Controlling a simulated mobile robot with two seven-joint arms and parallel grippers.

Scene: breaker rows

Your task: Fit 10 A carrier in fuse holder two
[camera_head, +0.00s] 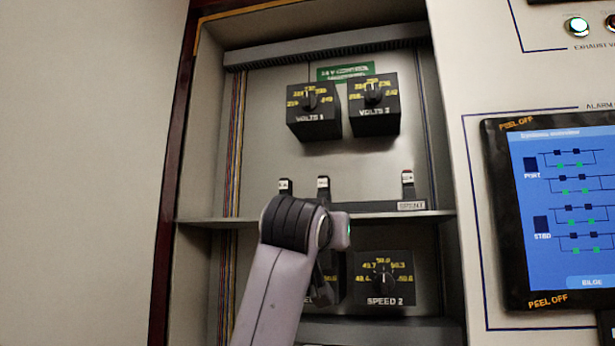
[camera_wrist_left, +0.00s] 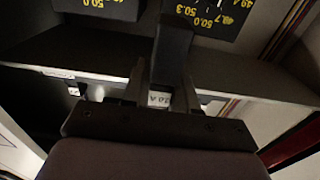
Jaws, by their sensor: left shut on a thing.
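In the left wrist view, my left gripper (camera_wrist_left: 163,90) is shut on a dark, upright block, the carrier (camera_wrist_left: 174,45). A white label between the fingers appears to read 10 A, its first digit unclear. Small dark carriers with white labels stand at the shelf: one at left (camera_head: 285,187), one in the middle (camera_head: 323,187). I cannot make out fuse holder two. My right gripper is not in view.
A red-topped carrier (camera_head: 408,181) stands at the right above a SPENT label (camera_head: 411,206). Dial boxes VOLTS 1 (camera_head: 313,113) and VOLTS 3 (camera_head: 373,107) are above; SPEED 2 (camera_head: 385,280) is below the shelf (camera_head: 390,215). A screen (camera_head: 560,210) is right of the cabinet.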

